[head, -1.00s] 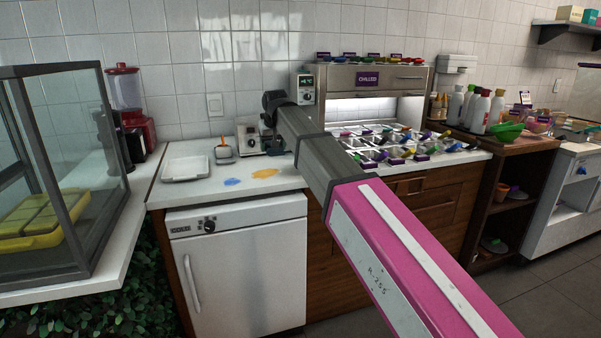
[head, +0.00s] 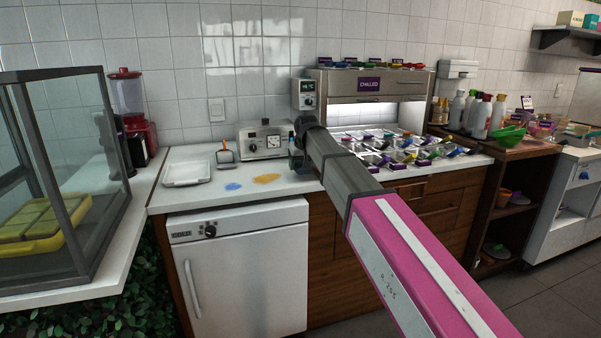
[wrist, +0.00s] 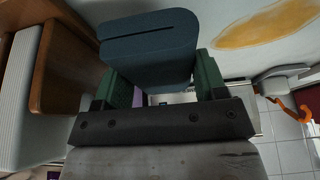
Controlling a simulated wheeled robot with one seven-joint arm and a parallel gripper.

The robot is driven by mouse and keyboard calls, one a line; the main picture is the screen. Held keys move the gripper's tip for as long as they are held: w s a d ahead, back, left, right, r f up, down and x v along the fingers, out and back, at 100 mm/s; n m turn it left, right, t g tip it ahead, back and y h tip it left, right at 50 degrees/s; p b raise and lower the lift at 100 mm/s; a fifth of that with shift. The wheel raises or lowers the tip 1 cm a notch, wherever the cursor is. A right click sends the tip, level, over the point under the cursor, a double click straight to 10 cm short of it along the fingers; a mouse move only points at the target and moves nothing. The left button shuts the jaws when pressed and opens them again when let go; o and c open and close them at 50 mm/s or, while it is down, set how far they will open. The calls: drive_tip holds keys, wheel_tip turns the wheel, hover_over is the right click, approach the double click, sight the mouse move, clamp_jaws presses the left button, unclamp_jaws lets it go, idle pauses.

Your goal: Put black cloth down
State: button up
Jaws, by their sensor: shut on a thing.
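My gripper (wrist: 164,88) is shut on a folded dark cloth (wrist: 150,48), which looks blue-black and sits between the two green fingers in the wrist view. In the head view my gripper (head: 297,158) is low over the counter, right of the orange spill, and mostly hidden behind my arm. The cloth cannot be made out clearly there. Whether it touches the counter cannot be told.
The white counter (head: 205,202) bears a blue spill (head: 233,187) and an orange spill (head: 266,178). A white tray (head: 187,174), a small orange-handled holder (head: 224,153) and a dial machine (head: 264,141) stand behind. The chilled topping station (head: 367,86) is to the right.

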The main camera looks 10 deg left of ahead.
drive_tip(key=shift+f, duration=1.6)
drive_tip(key=shift+f, duration=0.15)
drive_tip(key=o, duration=0.9)
drive_tip(key=shift+c, duration=0.2)
drive_tip(key=v, duration=1.2)
drive_tip(key=shift+s, duration=0.1)
